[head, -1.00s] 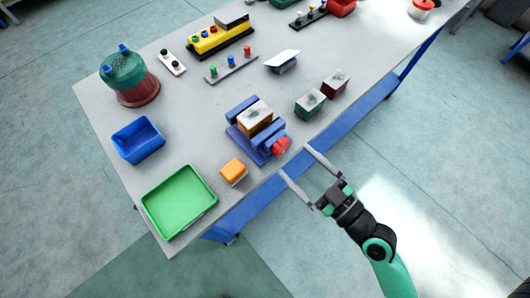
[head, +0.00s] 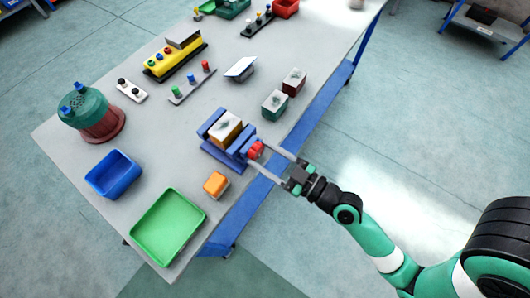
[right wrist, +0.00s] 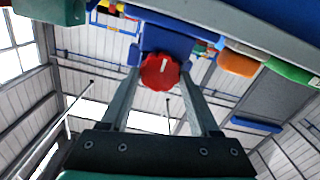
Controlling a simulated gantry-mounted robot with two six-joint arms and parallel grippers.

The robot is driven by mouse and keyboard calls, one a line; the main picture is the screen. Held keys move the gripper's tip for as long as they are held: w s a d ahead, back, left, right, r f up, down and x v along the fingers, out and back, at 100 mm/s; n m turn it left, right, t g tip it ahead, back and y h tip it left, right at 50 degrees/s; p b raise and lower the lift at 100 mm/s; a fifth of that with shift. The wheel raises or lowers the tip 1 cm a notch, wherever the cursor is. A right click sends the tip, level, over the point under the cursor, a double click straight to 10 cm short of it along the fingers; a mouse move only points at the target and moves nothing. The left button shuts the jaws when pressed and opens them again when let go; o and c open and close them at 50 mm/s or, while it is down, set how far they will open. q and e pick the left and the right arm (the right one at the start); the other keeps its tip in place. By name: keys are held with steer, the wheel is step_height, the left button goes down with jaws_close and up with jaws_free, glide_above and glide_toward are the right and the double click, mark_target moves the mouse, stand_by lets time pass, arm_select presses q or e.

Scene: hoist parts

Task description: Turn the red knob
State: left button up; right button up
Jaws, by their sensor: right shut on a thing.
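The red knob (head: 256,150) is on the front end of a blue vise (head: 212,147) near the table's right edge. The vise holds a block (head: 226,130) with a pale top and brown side between its jaws. My right gripper (head: 262,155) reaches in from the right with its two fingers on either side of the knob, shut on it. In the right wrist view the scalloped red knob (right wrist: 160,71) with a pale mark sits between the fingertips. My left gripper is not in view.
An orange block (head: 215,184) and a green tray (head: 168,226) lie left of and below the vise. A blue bin (head: 114,174) is farther left. Green (head: 274,104) and brown (head: 293,82) blocks stand to the right.

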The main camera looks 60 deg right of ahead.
steer(key=shift+m, duration=0.3)
steer(key=shift+c, duration=0.2)
steer(key=m+p, duration=0.1)
steer(key=m, duration=0.4)
steer(key=shift+d+r+m, duration=0.1)
steer(key=shift+m, duration=0.2)
steer(key=m+p, duration=0.1)
steer(key=m, duration=0.4)
steer(key=m+p, duration=0.1)
steer(key=m, duration=0.5)
steer(key=shift+d+m, duration=0.1)
steer(key=shift+m, duration=0.3)
steer(key=m, duration=0.2)
steer(key=m+p, duration=0.1)
steer(key=m, duration=0.2)
steer(key=shift+f+m+p, duration=0.25)
steer(key=shift+m+p, duration=0.05)
steer(key=o, duration=1.4)
steer(key=shift+c, duration=0.2)
